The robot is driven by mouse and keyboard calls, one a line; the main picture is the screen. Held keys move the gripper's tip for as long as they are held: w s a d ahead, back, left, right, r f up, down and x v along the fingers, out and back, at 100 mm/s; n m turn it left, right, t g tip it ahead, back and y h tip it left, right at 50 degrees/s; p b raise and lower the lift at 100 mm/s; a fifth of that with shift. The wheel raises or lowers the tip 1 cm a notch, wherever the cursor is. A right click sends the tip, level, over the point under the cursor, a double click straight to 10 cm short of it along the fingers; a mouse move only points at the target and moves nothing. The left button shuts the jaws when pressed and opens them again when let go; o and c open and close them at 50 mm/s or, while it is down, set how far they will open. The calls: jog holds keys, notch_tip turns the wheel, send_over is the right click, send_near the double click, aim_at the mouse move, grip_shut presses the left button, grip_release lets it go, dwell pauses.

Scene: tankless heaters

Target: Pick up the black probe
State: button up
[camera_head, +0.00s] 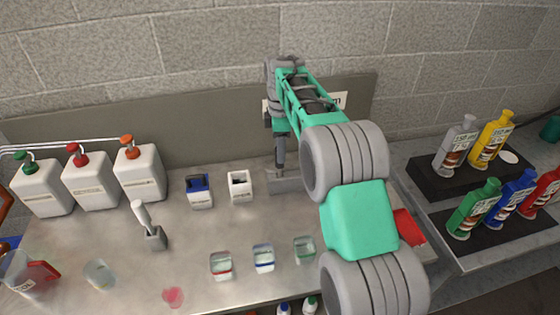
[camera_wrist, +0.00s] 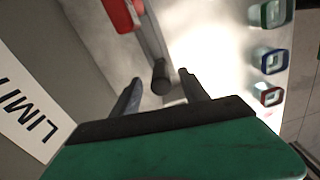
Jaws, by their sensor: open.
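The black probe (camera_wrist: 160,72) is a short dark cylinder with a rounded end in the wrist view. It lies between the tips of my gripper (camera_wrist: 160,80) in the picture, with a gap on either side. The fingers are open and hold nothing. I cannot tell how deep the probe sits between them. In the head view my gripper (camera_head: 279,140) points down in front of the back panel, above a grey block (camera_head: 286,184) on the bench. The probe cannot be told apart from the gripper there.
Three white bottles (camera_head: 90,182) stand at the left. A blue-topped container (camera_head: 199,191) and a white container (camera_head: 240,186) stand left of my gripper. Small colour-rimmed cups (camera_head: 263,258) line the front. A red object (camera_head: 408,227) lies right. Coloured bottles (camera_head: 487,203) stand on the right-hand shelf.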

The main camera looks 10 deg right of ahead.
aim_at(280, 169)
notch_tip(280, 169, down, 3)
jog(key=shift+f, duration=0.2)
grip_shut()
dwell(0.4)
